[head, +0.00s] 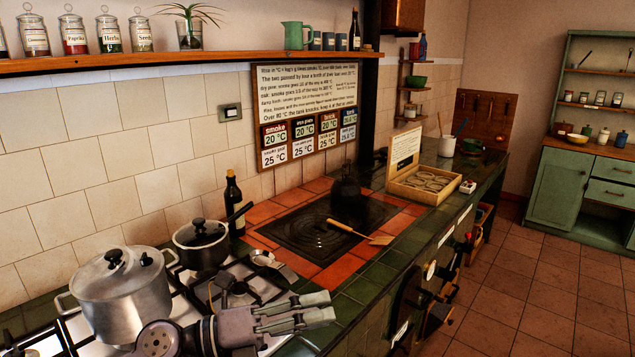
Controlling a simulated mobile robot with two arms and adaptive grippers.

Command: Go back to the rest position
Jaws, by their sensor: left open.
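My left gripper (305,312) shows in the head view at the bottom middle, above the gas stove's right part and the green tiled counter edge. Its fingers point right, it is open, and I see nothing between the fingers. My left arm comes in from the bottom left, in front of the stove. My right gripper is not in view.
A large steel pot (122,297) and a dark lidded pan (201,243) stand on the stove close to my left arm. A dark bottle (234,205) stands behind. A wooden-handled brush (362,233) lies by the black hearth plate (300,232). Floor (530,285) at right is clear.

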